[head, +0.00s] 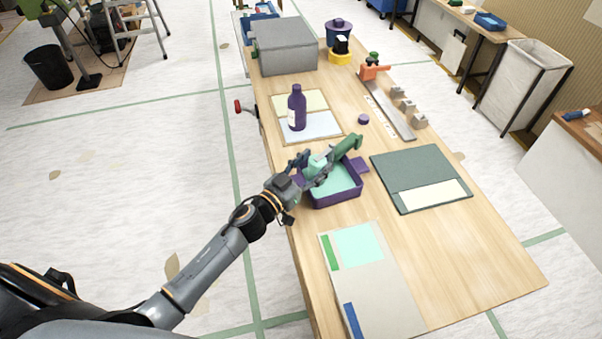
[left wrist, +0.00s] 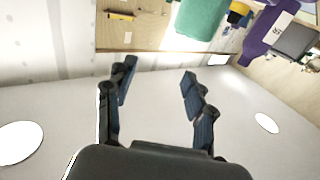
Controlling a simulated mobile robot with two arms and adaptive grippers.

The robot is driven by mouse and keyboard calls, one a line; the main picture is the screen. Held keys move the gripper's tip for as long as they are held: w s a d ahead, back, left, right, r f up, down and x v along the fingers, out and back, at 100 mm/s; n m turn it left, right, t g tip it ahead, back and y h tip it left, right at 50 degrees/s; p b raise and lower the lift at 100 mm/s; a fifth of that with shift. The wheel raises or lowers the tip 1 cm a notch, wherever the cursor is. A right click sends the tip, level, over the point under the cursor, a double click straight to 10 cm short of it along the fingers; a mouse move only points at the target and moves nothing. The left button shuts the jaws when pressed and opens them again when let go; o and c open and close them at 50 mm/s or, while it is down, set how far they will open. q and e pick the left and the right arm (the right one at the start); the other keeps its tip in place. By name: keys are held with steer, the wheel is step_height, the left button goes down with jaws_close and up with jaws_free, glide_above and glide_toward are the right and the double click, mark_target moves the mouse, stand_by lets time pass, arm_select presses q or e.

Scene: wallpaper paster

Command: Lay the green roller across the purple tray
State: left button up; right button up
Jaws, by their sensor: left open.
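The purple tray (head: 332,203) stands on the workbench with mint-coloured paste in it. The green roller (head: 347,146) has a dark green handle and a pale teal sleeve. It lies at the far side of the tray, its handle slanting up to the right; the fingers partly hide its contact with the rim. My left gripper (head: 318,172) is over the tray's left part, close beside the roller. In the left wrist view its fingers (left wrist: 158,84) are spread with nothing between them. A teal rounded shape, likely the sleeve (left wrist: 195,18), shows beyond them. My right gripper is not in view.
A purple bottle (head: 297,112) stands behind the tray on a pale sheet; it also shows in the left wrist view (left wrist: 268,32). A dark green mat (head: 415,165) lies to the right. A beige sheet (head: 385,295) lies in front. The bench's right front is clear.

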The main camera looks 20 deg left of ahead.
arm_select(q)
steer(key=v, duration=0.5)
stand_by(0.4)
